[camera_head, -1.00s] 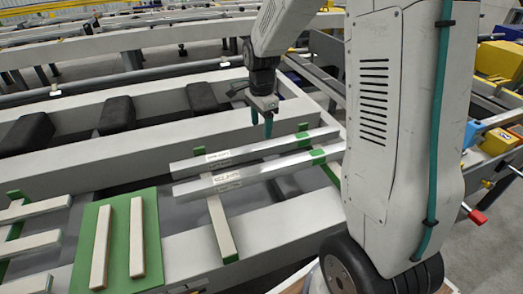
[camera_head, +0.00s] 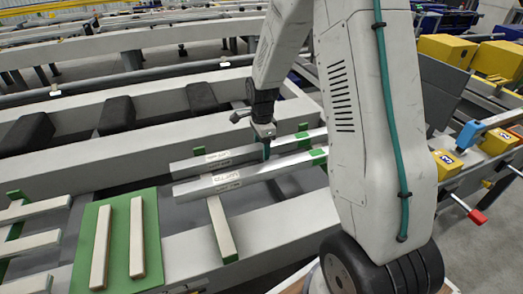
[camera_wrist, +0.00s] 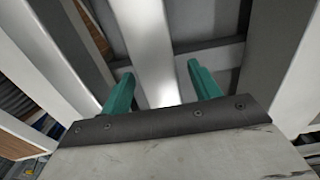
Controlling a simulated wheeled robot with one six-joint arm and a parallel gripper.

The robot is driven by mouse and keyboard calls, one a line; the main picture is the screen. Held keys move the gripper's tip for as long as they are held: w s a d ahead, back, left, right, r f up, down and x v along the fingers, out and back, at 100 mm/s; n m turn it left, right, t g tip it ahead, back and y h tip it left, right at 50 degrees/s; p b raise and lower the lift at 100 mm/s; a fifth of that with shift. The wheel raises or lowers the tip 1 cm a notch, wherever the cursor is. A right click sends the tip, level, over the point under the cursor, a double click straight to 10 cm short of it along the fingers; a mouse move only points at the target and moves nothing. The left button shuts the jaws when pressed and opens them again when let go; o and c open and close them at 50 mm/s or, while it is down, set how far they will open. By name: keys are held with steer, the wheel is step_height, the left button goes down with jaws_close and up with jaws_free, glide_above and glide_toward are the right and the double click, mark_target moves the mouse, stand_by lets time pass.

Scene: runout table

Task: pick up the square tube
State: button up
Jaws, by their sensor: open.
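Two long pale grey square tubes with small labels lie side by side on the runout table, a back tube (camera_head: 203,162) and a front tube (camera_head: 208,186). My gripper (camera_head: 266,150) is low over their right half, pointing down. In the wrist view its two teal fingers (camera_wrist: 160,88) are spread apart. A bright metal tube (camera_wrist: 150,45) runs between them with a gap on each side. I cannot tell which of the two tubes this is, or whether the fingertips are below its top. Nothing is held.
A green board (camera_head: 119,235) with two pale wooden strips lies at the front left. A pale cross strip (camera_head: 221,225) runs under the tubes. Green pads (camera_head: 318,154) sit near the tubes' right parts. Black blocks (camera_head: 117,115) stand in the trough behind. My arm hides the tubes' right ends.

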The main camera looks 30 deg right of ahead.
steer(key=shift+c, duration=0.3)
jaws_close()
steer(key=shift+r, duration=0.15)
